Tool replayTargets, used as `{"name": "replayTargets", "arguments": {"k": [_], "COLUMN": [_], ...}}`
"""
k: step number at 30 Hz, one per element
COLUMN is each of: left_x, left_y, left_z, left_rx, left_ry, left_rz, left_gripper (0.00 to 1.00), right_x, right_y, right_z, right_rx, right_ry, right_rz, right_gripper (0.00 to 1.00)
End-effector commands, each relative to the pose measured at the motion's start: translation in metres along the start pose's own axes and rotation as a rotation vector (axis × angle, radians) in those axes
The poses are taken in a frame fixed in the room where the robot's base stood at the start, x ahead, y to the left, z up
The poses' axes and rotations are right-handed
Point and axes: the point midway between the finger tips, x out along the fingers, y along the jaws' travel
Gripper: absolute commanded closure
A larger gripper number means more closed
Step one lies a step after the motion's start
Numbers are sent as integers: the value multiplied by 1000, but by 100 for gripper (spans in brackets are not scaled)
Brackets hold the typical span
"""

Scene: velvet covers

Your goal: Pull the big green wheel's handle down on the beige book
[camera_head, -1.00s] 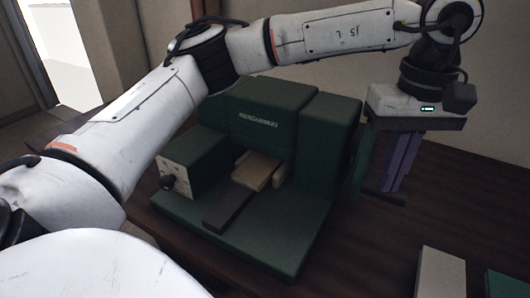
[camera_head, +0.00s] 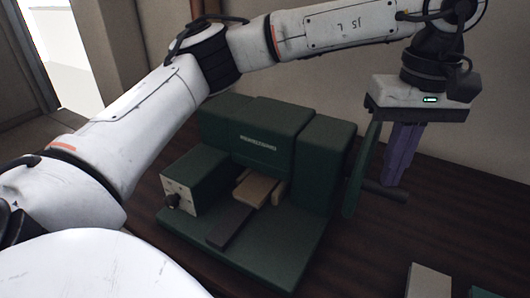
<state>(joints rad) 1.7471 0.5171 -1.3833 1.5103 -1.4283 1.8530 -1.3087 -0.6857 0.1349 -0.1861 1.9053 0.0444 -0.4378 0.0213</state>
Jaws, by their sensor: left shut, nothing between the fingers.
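The green press (camera_head: 258,128) stands on the dark table. The big green wheel (camera_head: 360,172) shows nearly edge-on at its right side. The wheel's handle (camera_head: 382,191), a dark rod, sticks out to the right from the wheel. The beige book (camera_head: 256,189) lies in the press's middle opening, above the green base. My left gripper (camera_head: 396,183) points down to the right of the wheel, with its purple fingers shut and empty. Its tips are at the handle in the picture; I cannot tell whether they touch it. My right gripper is not in view.
A dark bar (camera_head: 232,225) lies before the book. A green box with a knob (camera_head: 173,201) is at the press's left. A small pale block (camera_head: 430,281) and a dark green block (camera_head: 487,283) are at the lower right. My left arm spans above the press.

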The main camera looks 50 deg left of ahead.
Motion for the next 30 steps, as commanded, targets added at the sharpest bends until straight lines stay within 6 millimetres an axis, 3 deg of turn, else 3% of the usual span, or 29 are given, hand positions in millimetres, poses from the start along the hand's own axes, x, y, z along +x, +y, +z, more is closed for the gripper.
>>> {"name": "replayTargets", "arguments": {"k": [1, 8, 19, 30], "left_x": [-12, -19, -54, -55], "left_y": [0, 0, 0, 0], "left_z": [0, 0, 0, 0], "left_rx": [1, 1, 1, 1], "left_ry": [0, 0, 0, 0], "left_rz": [1, 0, 2, 1], "left_gripper": [100, 100, 100, 100], "right_x": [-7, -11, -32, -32], "right_y": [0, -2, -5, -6], "right_z": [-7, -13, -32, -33], "right_rx": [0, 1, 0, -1], "right_ry": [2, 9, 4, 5], "right_rz": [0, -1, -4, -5], "right_gripper": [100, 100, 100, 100]}}
